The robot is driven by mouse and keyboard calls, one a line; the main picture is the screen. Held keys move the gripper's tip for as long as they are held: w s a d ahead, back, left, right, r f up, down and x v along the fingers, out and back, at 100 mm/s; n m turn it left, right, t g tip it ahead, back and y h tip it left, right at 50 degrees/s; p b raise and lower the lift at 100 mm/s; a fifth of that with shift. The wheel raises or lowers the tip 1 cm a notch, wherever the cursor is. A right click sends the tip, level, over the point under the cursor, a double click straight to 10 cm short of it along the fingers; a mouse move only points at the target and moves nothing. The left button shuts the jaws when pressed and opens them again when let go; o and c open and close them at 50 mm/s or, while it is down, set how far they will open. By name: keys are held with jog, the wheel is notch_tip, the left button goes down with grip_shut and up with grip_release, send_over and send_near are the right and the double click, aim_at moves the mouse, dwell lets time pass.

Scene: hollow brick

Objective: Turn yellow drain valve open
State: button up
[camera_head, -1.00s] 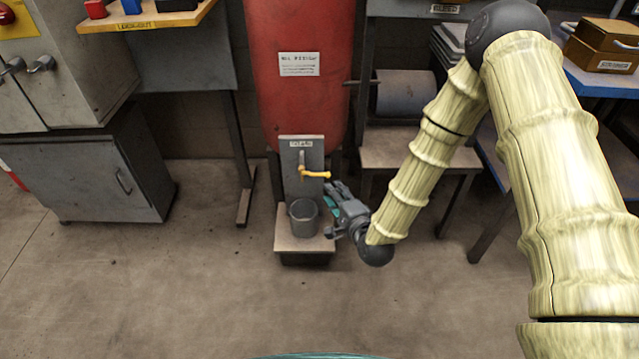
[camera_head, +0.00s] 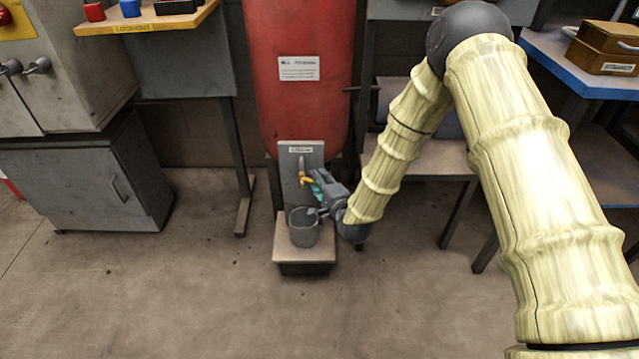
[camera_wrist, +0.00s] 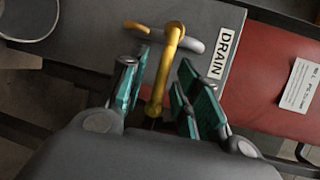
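The yellow drain valve handle (camera_head: 303,179) is on the grey panel (camera_head: 289,192) below the red tank; my gripper partly hides it in the head view. In the wrist view, the yellow handle (camera_wrist: 160,78) bends at its far end and runs back between my fingers, beside the DRAIN label (camera_wrist: 225,52). My gripper (camera_head: 314,187) is at the handle from the right. In the wrist view, my gripper (camera_wrist: 164,82) is open, with one green-padded finger on each side of the handle and gaps showing. Contact is not visible.
A grey bucket (camera_head: 304,230) stands on a low stand (camera_head: 290,253) under the valve. The red tank (camera_head: 300,110) rises above the panel. A grey bench (camera_head: 435,158) is close to the right. The floor in front is clear.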

grip_shut()
